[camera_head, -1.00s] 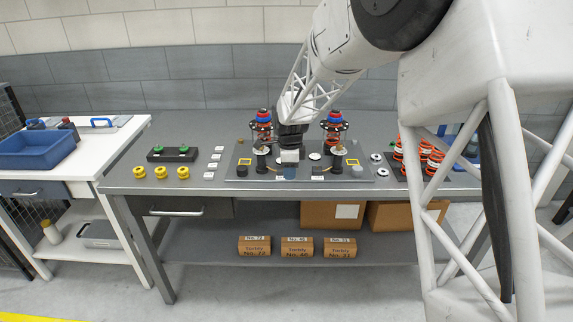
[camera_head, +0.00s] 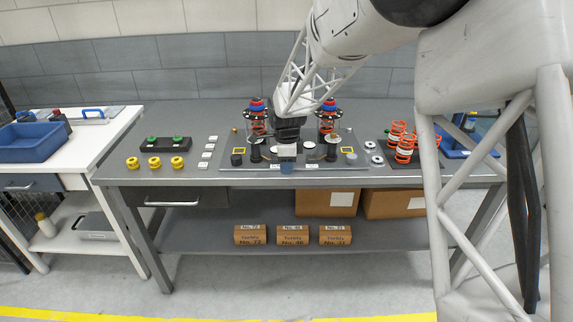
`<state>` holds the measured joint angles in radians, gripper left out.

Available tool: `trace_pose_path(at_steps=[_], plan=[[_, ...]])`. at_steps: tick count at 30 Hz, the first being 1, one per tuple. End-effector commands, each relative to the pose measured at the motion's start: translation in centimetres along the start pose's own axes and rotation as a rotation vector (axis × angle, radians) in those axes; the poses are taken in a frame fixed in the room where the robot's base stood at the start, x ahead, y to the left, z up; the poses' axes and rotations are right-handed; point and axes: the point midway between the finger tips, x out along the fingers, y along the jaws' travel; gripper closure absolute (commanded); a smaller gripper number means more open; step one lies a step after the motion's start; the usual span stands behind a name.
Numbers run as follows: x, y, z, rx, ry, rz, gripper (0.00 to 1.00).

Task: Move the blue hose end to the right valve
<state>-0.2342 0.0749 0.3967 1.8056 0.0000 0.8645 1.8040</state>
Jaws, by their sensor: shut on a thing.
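My gripper (camera_head: 287,156) is over the front middle of the grey fixture plate (camera_head: 235,168), between its two spring struts. The hose itself is too small to make out. Two dark posts with light tops, which look like the valves, stand on the plate. The left one (camera_head: 256,152) is left of my gripper and the right one (camera_head: 331,151) is to its right. The held piece is apart from the right post. Part of the plate's middle is hidden behind my gripper.
Spring struts with red and blue tops (camera_head: 256,117) (camera_head: 328,118) stand behind the posts. Orange springs (camera_head: 405,147) are at the right, partly behind my arm. Yellow rings (camera_head: 155,162) and a black block with green buttons (camera_head: 165,144) are at the left.

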Motion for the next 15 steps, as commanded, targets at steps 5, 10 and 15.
trace_pose_path(at_steps=[5,10,15], plan=[[0.0,0.0,0.0,0.000,0.000,0.000,0.99],[-0.1,-0.8,-0.3,0.001,0.000,-0.001,0.99],[-0.3,-3.0,-1.4,0.002,0.000,-0.001,0.99]])
